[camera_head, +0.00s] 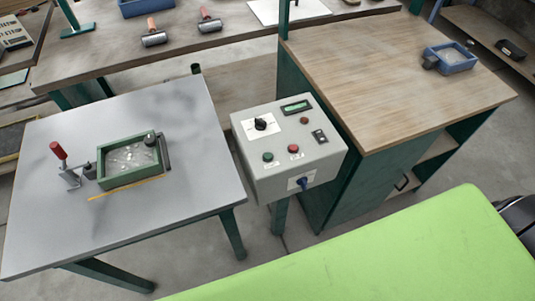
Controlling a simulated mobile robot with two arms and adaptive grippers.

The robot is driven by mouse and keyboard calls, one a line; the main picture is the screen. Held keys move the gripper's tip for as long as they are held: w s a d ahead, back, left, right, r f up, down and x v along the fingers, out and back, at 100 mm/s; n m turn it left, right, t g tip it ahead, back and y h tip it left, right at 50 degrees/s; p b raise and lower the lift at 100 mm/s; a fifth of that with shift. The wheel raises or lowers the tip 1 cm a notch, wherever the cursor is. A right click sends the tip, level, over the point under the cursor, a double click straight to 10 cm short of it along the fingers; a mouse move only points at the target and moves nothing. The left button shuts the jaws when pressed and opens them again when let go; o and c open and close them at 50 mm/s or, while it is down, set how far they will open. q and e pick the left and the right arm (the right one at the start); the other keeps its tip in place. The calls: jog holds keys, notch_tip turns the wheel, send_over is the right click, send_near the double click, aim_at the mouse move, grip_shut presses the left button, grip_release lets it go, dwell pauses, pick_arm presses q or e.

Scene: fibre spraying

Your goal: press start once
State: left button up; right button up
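A grey control box (262,178) stands on a green post between the two tables. Its sloped top carries a green button (268,156) at the lower left and a red button (293,148) to its right. The labels by the buttons are too small to read. A black knob (261,124) sits on a white plate, with a small display (296,106), a small red light or button (304,120) and a black switch (320,136) nearby. Neither of my grippers is in view; nothing touches the box.
Left of the box is a grey table (60,220) with a green tray (128,181) and a red-handled clamp (58,150). Right of it is a wood-topped cabinet (390,75) with a blue tray (457,67). Rollers (154,39) lie on the back bench. The space above the box is clear.

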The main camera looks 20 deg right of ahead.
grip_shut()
